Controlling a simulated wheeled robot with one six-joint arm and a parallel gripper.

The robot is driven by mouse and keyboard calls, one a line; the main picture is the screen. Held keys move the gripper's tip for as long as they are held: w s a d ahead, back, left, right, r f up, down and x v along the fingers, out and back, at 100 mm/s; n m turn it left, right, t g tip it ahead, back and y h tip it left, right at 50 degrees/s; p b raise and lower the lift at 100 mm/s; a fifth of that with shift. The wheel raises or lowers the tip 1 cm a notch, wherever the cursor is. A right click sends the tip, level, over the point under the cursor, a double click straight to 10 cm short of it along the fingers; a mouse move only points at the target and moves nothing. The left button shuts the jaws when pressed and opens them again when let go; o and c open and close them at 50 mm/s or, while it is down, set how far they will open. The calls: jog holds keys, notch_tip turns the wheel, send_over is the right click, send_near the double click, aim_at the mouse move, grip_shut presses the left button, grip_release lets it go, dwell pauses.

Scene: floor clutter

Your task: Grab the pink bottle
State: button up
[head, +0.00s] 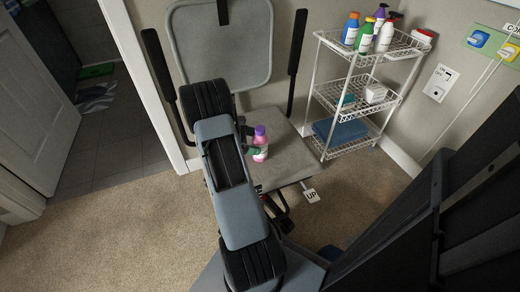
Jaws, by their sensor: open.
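The pink bottle (261,146) with a purple cap and a pale label stands upright on the grey seat of a chair. My gripper (252,141) is mostly hidden behind my arm link. Its dark green fingertips show just left of the bottle, one above the other in the picture. The fingers are open and close beside the bottle. I cannot tell whether they touch it.
The grey chair seat (283,165) has a backrest (222,50) and dark armrests. A white wire cart (325,95) at the right holds several bottles, small boxes and blue towels. Carpet is clear at left.

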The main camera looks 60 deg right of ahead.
jog(key=shift+b+x, duration=0.3)
jog(key=shift+x, duration=1.1)
jog(key=shift+r, duration=0.1)
jog(key=c, duration=1.1)
